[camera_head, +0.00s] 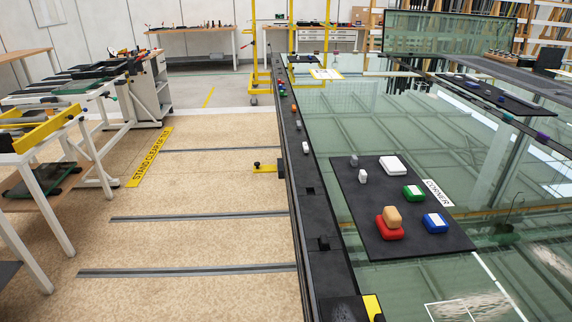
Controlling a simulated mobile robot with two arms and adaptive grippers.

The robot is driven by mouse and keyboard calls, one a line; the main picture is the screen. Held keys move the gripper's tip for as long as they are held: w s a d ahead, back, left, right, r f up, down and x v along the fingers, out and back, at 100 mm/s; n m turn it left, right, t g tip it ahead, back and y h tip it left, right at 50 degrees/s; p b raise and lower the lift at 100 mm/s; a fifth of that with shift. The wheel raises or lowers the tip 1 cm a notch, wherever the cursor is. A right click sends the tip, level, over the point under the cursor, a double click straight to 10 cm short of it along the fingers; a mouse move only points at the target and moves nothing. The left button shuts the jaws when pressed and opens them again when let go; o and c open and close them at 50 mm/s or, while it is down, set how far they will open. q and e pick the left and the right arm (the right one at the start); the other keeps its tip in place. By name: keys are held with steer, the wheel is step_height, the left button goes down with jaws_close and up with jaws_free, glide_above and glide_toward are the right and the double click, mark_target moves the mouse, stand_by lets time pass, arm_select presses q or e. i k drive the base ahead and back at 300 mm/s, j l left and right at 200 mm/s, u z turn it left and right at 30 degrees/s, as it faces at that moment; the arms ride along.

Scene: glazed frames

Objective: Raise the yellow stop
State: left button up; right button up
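A yellow flat piece (265,169) with a black knob on it sits at the left side of the long black rail (297,180), low beside the glass table. It looks flat rather than upright. A second yellow piece (372,304) with a dark part on it shows at the bottom edge, on the near end of the rail, partly cut off. I cannot tell from this view which is the stop. Neither of my grippers is in view.
The glass table (450,130) fills the right. A black mat (350,215) there holds red, tan, blue, green and white blocks. Small coloured pieces sit along the rail. A tan floor with dark strips (200,217) is clear at left, beside a white-legged bench (45,190).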

mark_target(256, 168)
steer(key=z, duration=1.55)
steer(key=j+z, duration=0.3)
steer(key=j, duration=0.15)
steer(key=j+z, duration=0.25)
steer(key=j, duration=0.2)
steer(key=k+j, duration=0.1)
steer(key=j, duration=2.45)
